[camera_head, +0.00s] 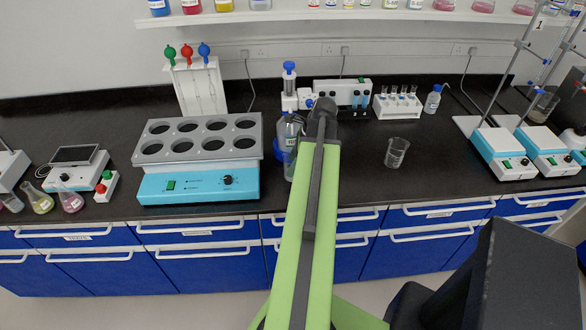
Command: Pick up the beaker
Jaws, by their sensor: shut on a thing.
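A clear glass beaker (396,152) stands upright on the black bench, right of my green arm. A second glass vessel that looks like a beaker (543,104) is at the stands on the far right. My arm reaches up the middle of the picture and ends at a dark joint over the bench. My gripper is not visible; the arm hides what lies behind it. A clear, partly hidden glass vessel (290,136) with blue near it shows just left of the arm's end. I cannot tell whether my gripper touches it.
A turquoise multi-hole heater (199,180) stands left of the arm. A test-tube rack (398,103) and a blue-capped bottle (432,100) are behind the beaker. Turquoise stirrers (503,154) with metal stands are at right. Bare bench (435,170) lies right of the beaker.

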